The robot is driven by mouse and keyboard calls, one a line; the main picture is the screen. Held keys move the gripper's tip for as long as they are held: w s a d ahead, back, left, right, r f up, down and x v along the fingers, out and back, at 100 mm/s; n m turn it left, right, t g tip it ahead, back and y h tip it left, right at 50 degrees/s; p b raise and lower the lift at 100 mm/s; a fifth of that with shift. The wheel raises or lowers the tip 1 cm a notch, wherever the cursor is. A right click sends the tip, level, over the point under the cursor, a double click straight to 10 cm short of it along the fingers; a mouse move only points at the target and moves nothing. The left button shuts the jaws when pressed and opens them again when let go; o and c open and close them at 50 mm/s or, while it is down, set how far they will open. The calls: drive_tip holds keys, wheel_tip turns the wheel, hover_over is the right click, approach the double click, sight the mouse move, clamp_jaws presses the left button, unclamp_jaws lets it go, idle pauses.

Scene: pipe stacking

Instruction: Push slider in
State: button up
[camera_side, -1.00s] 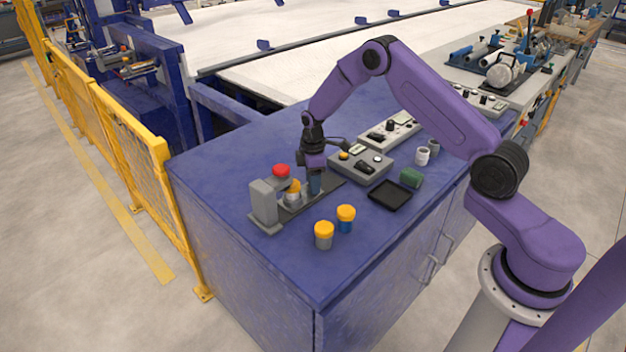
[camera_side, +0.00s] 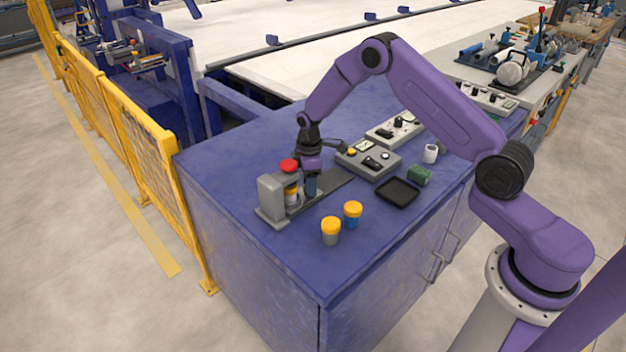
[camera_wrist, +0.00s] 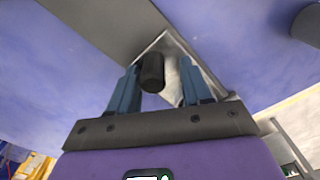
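In the side view, a grey press (camera_side: 270,196) with a red head (camera_side: 289,165) stands at the table's left end. A grey slider (camera_side: 308,205) sits on a dark track (camera_side: 335,184) in front of it. An orange-and-grey pipe piece (camera_side: 291,192) stands on the slider, under the red head. My gripper (camera_side: 311,186) points down just right of that piece. In the wrist view, a dark upright handle (camera_wrist: 152,72) on the slider plate (camera_wrist: 174,68) stands between the blue fingers of my gripper (camera_wrist: 158,85). A gap shows at the right finger; contact at the left is unclear.
Two orange-capped pieces, one grey (camera_side: 330,233) and one blue (camera_side: 353,217), stand in front of the track. A black tray (camera_side: 398,193), a green block (camera_side: 419,176), a white cup (camera_side: 430,153) and a control box (camera_side: 368,159) lie to the right.

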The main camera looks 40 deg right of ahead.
drive_tip(key=shift+d, duration=0.25)
drive_tip(key=shift+r, duration=0.1)
drive_tip(key=shift+r, duration=0.3)
wheel_tip(320, 180, up, 17)
drive_tip(key=shift+f, duration=0.2)
drive_tip(key=s+a+r, duration=0.3)
drive_tip(key=s+a, duration=0.3)
drive_tip(key=s, duration=0.3)
drive_tip(key=s+a+r, duration=0.3)
drive_tip(key=s+a, duration=0.2)
drive_tip(key=s, duration=0.4)
drive_tip(key=s+d, duration=0.2)
drive_tip(key=s, duration=0.9)
drive_tip(key=s+d+f+n, duration=0.1)
drive_tip(key=s+d, duration=0.1)
drive_tip(key=s, duration=0.9)
drive_tip(key=shift+s, duration=0.35)
